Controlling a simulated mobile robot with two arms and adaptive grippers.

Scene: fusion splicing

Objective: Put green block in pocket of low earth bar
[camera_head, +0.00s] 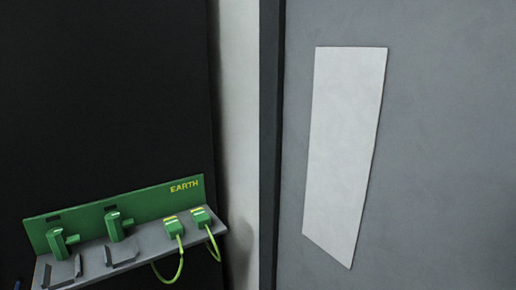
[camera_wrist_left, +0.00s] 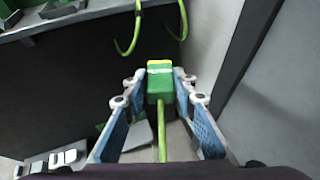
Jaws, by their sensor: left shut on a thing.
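In the left wrist view my left gripper (camera_wrist_left: 160,82) is shut on a green block (camera_wrist_left: 160,88) with a yellow end. A green cable runs from the block toward the camera. The earth bar (camera_head: 187,191) is at lower left in the head view, a green back plate marked EARTH over a grey shelf. Its right part holds two green blocks with yellow tops (camera_head: 173,227) (camera_head: 201,217). Two green levered pieces (camera_head: 58,243) (camera_head: 115,226) stand at its left and middle, near open grey brackets (camera_head: 122,257). I cannot tell whether this is the low bar. My right gripper is not in view.
Green cables (camera_wrist_left: 137,30) hang below the shelf edge (camera_wrist_left: 60,18) in the left wrist view, ahead of the held block. A grey unit with white pieces (camera_wrist_left: 65,158) is at lower left. A grey panel with a white sheet (camera_head: 345,150) stands right of the bar.

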